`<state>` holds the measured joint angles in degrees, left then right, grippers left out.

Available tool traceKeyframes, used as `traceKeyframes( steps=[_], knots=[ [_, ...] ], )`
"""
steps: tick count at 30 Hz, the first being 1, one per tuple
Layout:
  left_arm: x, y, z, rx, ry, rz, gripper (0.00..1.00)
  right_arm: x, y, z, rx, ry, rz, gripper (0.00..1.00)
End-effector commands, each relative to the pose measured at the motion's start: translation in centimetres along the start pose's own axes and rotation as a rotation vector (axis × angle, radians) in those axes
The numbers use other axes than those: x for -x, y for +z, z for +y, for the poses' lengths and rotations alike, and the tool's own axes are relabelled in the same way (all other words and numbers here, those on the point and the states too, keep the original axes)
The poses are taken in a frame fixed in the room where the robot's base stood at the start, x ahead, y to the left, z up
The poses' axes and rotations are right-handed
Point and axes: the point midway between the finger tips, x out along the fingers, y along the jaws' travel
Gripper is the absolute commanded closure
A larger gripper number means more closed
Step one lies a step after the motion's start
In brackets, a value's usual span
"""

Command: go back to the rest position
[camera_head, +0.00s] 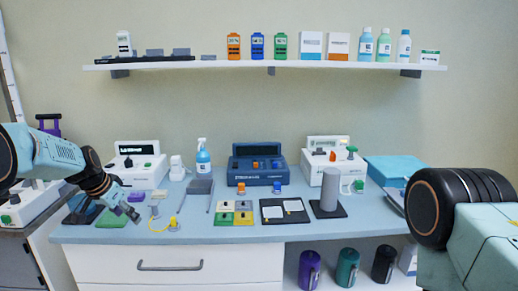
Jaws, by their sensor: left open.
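My left arm comes in from the left. Its gripper (131,214) is open over the left end of the blue worktop (300,232), near a green pad (111,219). Nothing shows between its fingers, and I cannot tell whether it touches the pad. My right arm shows only as a large dark joint and a pale link at the right edge; its gripper is out of the frame.
A blue device (256,172), white devices (326,162) and a spray bottle (203,160) stand along the back. Coloured pads (235,212), a black tray (285,211) and a grey cylinder (330,188) stand in front. A wall shelf (265,66) holds boxes and bottles.

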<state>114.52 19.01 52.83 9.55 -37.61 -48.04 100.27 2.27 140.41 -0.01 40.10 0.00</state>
Motion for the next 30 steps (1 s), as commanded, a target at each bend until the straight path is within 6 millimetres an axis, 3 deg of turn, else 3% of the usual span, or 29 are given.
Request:
traceKeyframes(
  steps=[1,6,15,23,30],
  knots=[
    [-2.0,1.7,1.3,0.048,-0.013,-0.013,0.42,-0.2,0.0,0.0,0.0,0.0,0.0,0.6],
    [-6.9,7.0,5.1,0.2,-0.07,-0.022,0.42,-0.6,-0.1,0.0,0.0,0.0,0.001,0.6],
    [-11.5,17.8,13.3,0.381,-0.115,-0.051,0.42,-1.2,0.0,0.0,0.0,0.0,0.0,0.6],
    [-11.5,27.7,20.8,0.475,-0.114,-0.102,0.42,-1.9,0.0,0.0,0.0,0.0,0.001,0.6],
    [-8.6,36.6,27.4,0.51,-0.087,-0.193,0.42,-2.6,0.0,0.0,0.0,0.0,0.001,0.6]
  ],
)
